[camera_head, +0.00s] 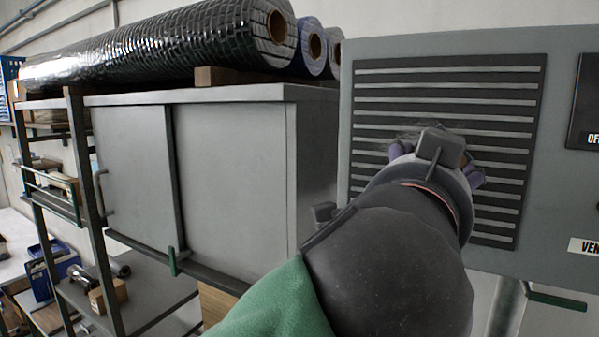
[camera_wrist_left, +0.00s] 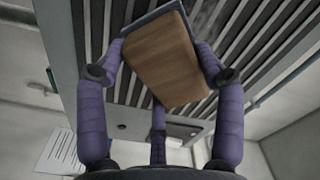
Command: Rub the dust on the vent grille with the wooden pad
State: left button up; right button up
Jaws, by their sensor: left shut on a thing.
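The vent grille (camera_head: 452,85) is a dark panel with pale horizontal slats, upright on a grey panel. A grey smudge of dust (camera_head: 408,132) shows on its middle, partly hidden by my left gripper (camera_head: 470,170). In the left wrist view my left gripper (camera_wrist_left: 160,75) has its purple fingers shut around the wooden pad (camera_wrist_left: 160,62), a brown block with a dark grey layer on its far side. The pad is right in front of the slats; I cannot tell whether it touches them. In the head view the hand hides most of the pad. My right gripper is out of view.
The grey panel (camera_head: 562,190) carries a dark plate and a white label (camera_head: 583,246) at its right. A grey cabinet (camera_head: 235,180) stands to the left, with dark rolls (camera_head: 160,45) on top. Shelving with boxes is at the far left.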

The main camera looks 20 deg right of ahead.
aim_at(505, 157)
pick_arm(q)
jog(key=shift+w+a, duration=1.15)
jog(key=shift+w, duration=0.2)
jog(key=shift+w+a+p, duration=0.65)
jog(key=shift+w+a, duration=0.5)
jog(key=shift+w, duration=0.25)
jog(key=shift+r+p, duration=1.05)
jog(key=shift+r, duration=0.25)
jog(key=shift+s+d+f+b, duration=0.15)
jog(key=shift+s+d+b, duration=0.4)
jog(key=shift+s+b, duration=0.1)
jog(key=shift+s+d+b, duration=0.55)
jog(key=shift+s+d, duration=0.6)
jog(key=shift+s, duration=0.25)
jog(key=shift+s+d+b, duration=0.4)
jog(key=shift+s+d, duration=1.05)
jog(key=shift+s, duration=0.25)
jog(key=shift+s+d, duration=1.8)
jog(key=shift+s, duration=0.3)
jog(key=shift+w+a, duration=0.1)
